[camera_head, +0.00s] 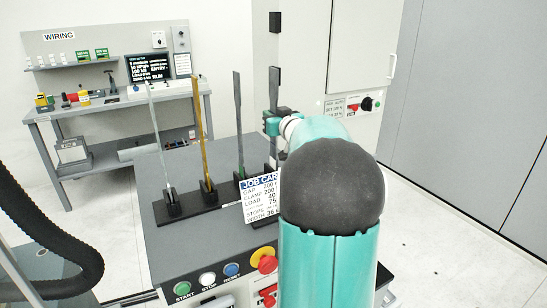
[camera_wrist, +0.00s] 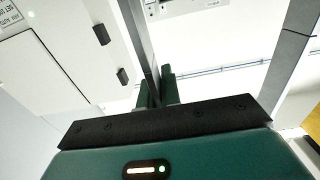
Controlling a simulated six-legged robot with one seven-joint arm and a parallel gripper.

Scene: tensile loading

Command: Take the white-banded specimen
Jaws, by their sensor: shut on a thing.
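Several slim strip specimens stand upright in a black rack (camera_head: 195,207) on the grey bench. From the left are a pale silver one (camera_head: 156,130), a golden one (camera_head: 201,125) and a dark grey one (camera_head: 238,120) with green near its foot. My gripper (camera_head: 277,122) is at the rightmost grey specimen (camera_head: 274,88), shut on it partway up. This specimen stands upright. In the wrist view the green fingers (camera_wrist: 157,92) close around the grey strip (camera_wrist: 141,40). I cannot make out a white band on any specimen; the held one's lower end is mostly hidden behind my arm and the job card.
A job card (camera_head: 261,197) stands at the rack's right front. Below it are start, stop and reset buttons and a red emergency knob (camera_head: 264,260). A wiring bench (camera_head: 110,105) stands at the back left, a grey cabinet (camera_head: 355,60) behind. Floor to the right is clear.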

